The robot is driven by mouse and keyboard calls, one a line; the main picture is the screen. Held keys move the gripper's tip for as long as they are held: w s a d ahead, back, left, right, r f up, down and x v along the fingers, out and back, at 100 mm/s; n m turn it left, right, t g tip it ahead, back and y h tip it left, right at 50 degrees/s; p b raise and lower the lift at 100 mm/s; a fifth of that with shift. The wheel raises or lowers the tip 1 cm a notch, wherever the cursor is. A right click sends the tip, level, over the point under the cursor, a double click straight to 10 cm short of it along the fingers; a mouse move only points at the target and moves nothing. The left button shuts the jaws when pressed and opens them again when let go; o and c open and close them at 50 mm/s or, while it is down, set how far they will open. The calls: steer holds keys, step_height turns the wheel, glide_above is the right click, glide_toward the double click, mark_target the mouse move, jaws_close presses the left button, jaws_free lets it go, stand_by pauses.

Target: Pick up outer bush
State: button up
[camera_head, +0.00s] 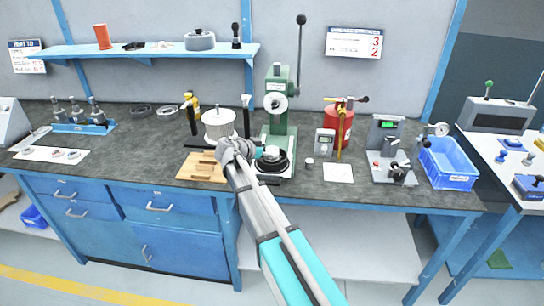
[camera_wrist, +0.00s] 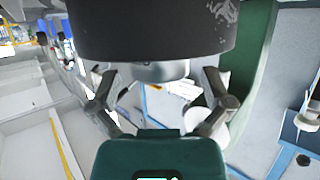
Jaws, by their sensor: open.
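My gripper (camera_wrist: 160,78) is open, with its two fingers spread in the wrist view. A silver round part (camera_wrist: 160,70) shows between and beyond the fingertips, under a large black cylinder (camera_wrist: 155,30). I cannot tell for sure whether this silver part is the outer bush, or whether the fingers touch it. In the head view my gripper (camera_head: 262,154) is at the foot of the green press (camera_head: 276,117), beside a black round part (camera_head: 273,164). The gripper and wrist partly hide this spot.
A wooden block (camera_head: 203,170) and a white canister (camera_head: 219,122) stand left of the press. A small grey cylinder (camera_head: 309,163), a white card (camera_head: 338,173) and a red can (camera_head: 338,122) are right of it. A blue bin (camera_head: 449,165) is farther right.

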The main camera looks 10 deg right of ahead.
steer(key=shift+w+d+f, duration=0.3)
steer(key=shift+d, duration=0.3)
steer(key=shift+c, duration=0.3)
steer(key=c, duration=1.2)
steer(key=shift+r, duration=0.2)
step_height(320, 180, up, 2)
steer(key=shift+r+p, duration=0.1)
steer(key=shift+p, duration=1.1)
steer(key=s+r+p, duration=0.3)
steer(key=s, duration=0.1)
steer(key=s+r+p, duration=0.4)
steer(key=s, duration=0.1)
steer(key=s+r+p, duration=0.3)
steer(key=s, duration=0.2)
steer(key=shift+r, duration=0.25)
